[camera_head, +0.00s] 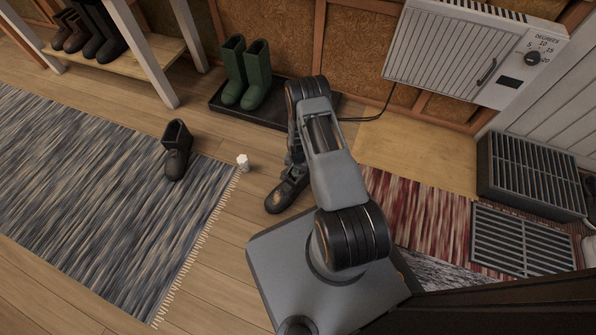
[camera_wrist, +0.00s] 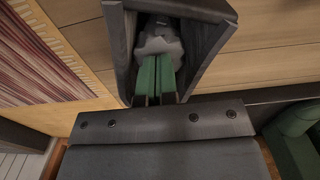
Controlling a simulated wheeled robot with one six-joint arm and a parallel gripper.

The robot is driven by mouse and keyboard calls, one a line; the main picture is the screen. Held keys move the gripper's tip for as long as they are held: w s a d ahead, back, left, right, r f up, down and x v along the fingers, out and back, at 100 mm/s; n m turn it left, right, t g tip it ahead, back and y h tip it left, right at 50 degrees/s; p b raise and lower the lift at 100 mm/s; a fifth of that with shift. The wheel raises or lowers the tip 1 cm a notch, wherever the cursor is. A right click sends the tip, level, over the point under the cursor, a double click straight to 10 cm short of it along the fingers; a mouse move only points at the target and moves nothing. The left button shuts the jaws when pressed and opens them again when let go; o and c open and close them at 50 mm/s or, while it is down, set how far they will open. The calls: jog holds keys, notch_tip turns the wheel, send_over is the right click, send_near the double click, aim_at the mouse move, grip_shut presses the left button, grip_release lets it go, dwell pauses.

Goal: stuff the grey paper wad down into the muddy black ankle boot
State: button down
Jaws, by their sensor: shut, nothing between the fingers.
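The black ankle boot (camera_head: 284,194) stands on the wood floor below my arm in the head view, partly hidden by it. In the wrist view the dark walls of the boot (camera_wrist: 122,45) frame its opening. The grey paper wad (camera_wrist: 160,42) lies inside, between those walls. My gripper (camera_wrist: 157,62) has green fingers, close together with nothing between them. They reach into the boot opening, and their tips are at the wad's near edge. Whether they press on it is hard to tell. The head view shows neither the wad nor the fingertips.
Another dark boot (camera_head: 177,152) stands on the blue-grey rug (camera_head: 90,180), with a small white object (camera_head: 242,161) nearby. Green rubber boots (camera_head: 246,72) stand on a black tray (camera_head: 218,103) behind. A heater (camera_head: 455,55) and a black grate (camera_head: 525,165) are at right.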

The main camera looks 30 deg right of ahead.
jog(key=shift+r+p, duration=2.35)
jog(key=shift+r, duration=1.2)
jog(key=w+a+r+n+t+p, duration=0.15)
jog(key=r+p, duration=0.65)
jog(key=r, duration=1.4)
jog(key=w+a+r+n+p, duration=0.1)
jog(key=a+r+n+p, duration=0.45)
jog(key=r, duration=1.65)
jog(key=s+r+n+p, duration=0.1)
jog(key=s+r+p, duration=0.5)
jog(key=r, duration=0.6)
jog(key=s+a+r+n+t+p, duration=0.1)
jog(key=s+r+p, duration=0.5)
jog(key=r, duration=0.6)
jog(key=s+a+r+t+p, duration=0.1)
jog(key=s+r+p, duration=0.5)
jog(key=r, duration=0.6)
jog(key=shift+s+a+n+p, duration=0.25)
jog(key=shift+s+n+p, duration=0.15)
jog(key=shift+p, duration=0.25)
